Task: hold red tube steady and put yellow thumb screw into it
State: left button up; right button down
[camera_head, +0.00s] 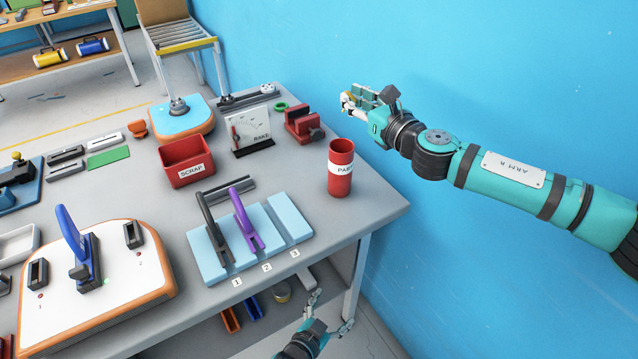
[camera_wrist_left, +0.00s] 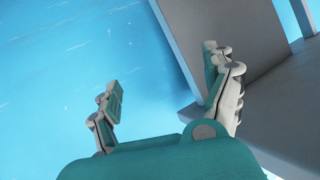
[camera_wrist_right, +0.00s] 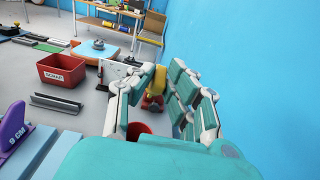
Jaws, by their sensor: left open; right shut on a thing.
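The red tube (camera_head: 341,172) stands upright near the right end of the grey table, with a white label band reading "PA…", the rest unclear. Its rim also shows low in the right wrist view (camera_wrist_right: 138,129), partly behind the gripper. My right gripper (camera_head: 352,100) is shut on the yellow thumb screw (camera_wrist_right: 153,83), which the fingers largely hide. It is in the air above and beyond the tube, close to the blue wall. My left gripper (camera_head: 327,308) is open and empty, low beyond the table's near right edge. The left wrist view shows its spread fingers (camera_wrist_left: 170,95).
A red SCRAP bin (camera_head: 187,160), a gauge board (camera_head: 250,130) and a red vise (camera_head: 303,124) stand behind the tube. Light blue boards (camera_head: 288,216) with black and purple handled pieces lie to its left. The blue wall borders the right.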

pick_arm(q)
jog(key=w+d+r+m+t+h, duration=0.1)
jog(key=w+d+r+t, duration=0.15)
jog(key=r, duration=0.55)
jog(key=w+d+r+m+t+h, duration=0.1)
jog(key=d+r+h, duration=0.15)
jog(key=r, duration=0.55)
jog(key=w+d+r+t+h, duration=0.1)
jog(key=w+d+r, duration=0.15)
jog(key=r, duration=0.55)
pick_arm(e)
jog(key=shift+s, duration=0.1)
pick_arm(q)
jog(key=n+y, duration=0.3)
jog(key=n, duration=0.2)
send_near(337, 160)
jog(key=d, duration=0.1)
pick_arm(e)
jog(key=shift+w+a+f, duration=0.1)
jog(key=shift+w+a, duration=0.05)
jog(key=shift+w, duration=0.05)
pick_arm(q)
jog(key=w, duration=0.1)
jog(key=shift+t, duration=0.25)
jog(key=x, duration=1.2)
jog(key=shift+w+a+f, duration=0.1)
jog(key=shift+a+f, duration=0.25)
jog(key=shift+f, duration=0.05)
pick_arm(e)
jog(key=shift+s, duration=0.1)
